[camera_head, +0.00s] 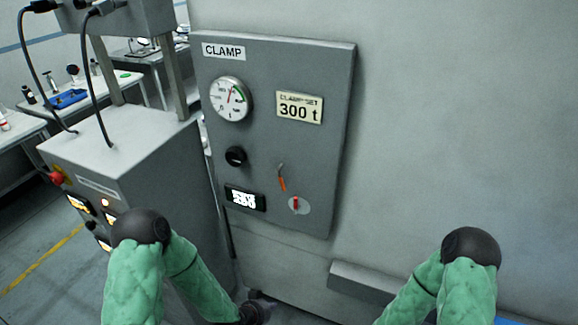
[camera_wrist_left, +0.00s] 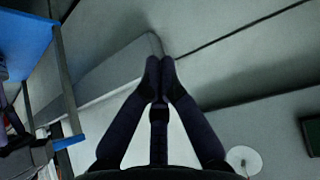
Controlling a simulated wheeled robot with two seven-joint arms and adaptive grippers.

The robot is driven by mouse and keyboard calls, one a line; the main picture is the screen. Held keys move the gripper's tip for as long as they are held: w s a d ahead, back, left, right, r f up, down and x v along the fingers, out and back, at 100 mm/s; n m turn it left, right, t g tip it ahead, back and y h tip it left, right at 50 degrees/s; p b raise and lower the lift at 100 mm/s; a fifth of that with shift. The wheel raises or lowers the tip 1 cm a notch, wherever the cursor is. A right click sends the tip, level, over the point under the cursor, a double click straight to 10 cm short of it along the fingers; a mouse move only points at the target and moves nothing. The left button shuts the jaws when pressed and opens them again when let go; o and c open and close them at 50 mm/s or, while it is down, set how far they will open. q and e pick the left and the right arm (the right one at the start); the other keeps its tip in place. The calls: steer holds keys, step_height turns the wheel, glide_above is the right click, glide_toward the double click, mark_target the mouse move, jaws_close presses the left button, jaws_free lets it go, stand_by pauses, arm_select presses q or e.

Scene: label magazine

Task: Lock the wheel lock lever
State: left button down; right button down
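I cannot make out a lever that is surely the wheel lock lever in either view. On the grey clamp panel (camera_head: 268,145) there is a small orange-handled lever (camera_head: 282,182), and below it a red switch (camera_head: 296,204) on a round pale plate. My left gripper (camera_head: 254,312) is at the bottom edge of the head view, below the panel and mostly cut off. In the left wrist view its dark fingers (camera_wrist_left: 160,66) meet at the tips with nothing seen between them, in front of a grey surface. My right gripper is out of view below the right arm.
The panel also bears a round gauge (camera_head: 231,98), a black knob (camera_head: 235,156) and a "300 t" plate (camera_head: 299,108). A grey ledge (camera_head: 365,282) juts out lower right. A grey cabinet (camera_head: 120,155) with a red button (camera_head: 56,178) stands left. Benches are behind it.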

mark_target(282, 183)
arm_select(q)
steer(key=w+d+r+m+t+h+p, duration=0.1)
steer(key=w+r+m+t+p, duration=0.3)
steer(key=r, duration=0.7)
steer(key=w+d+r+m+t+h+p, duration=0.1)
steer(key=w+r+m+t+h+p, duration=0.25)
steer(key=r, duration=0.85)
steer(key=w+d+r+m+t+y+p, duration=0.1)
steer(key=w+d+r+m+t+p, duration=0.2)
steer(key=r+m, duration=0.6)
steer(key=w+d+n, duration=0.1)
steer(key=w, duration=0.2)
steer(key=w+d+r, duration=0.1)
steer(key=w, duration=0.2)
steer(key=w+r+n, duration=0.1)
steer(key=w, duration=0.2)
steer(key=shift+w+d+r+n+g+p, duration=0.15)
steer(key=shift+w+d+n+g+p, duration=0.2)
steer(key=shift+d+p, duration=0.05)
steer(key=a, duration=0.2)
steer(key=a+f, duration=0.1)
steer(key=shift+w, duration=0.3)
steer(key=shift+a+f, duration=0.1)
steer(key=shift+a, duration=0.3)
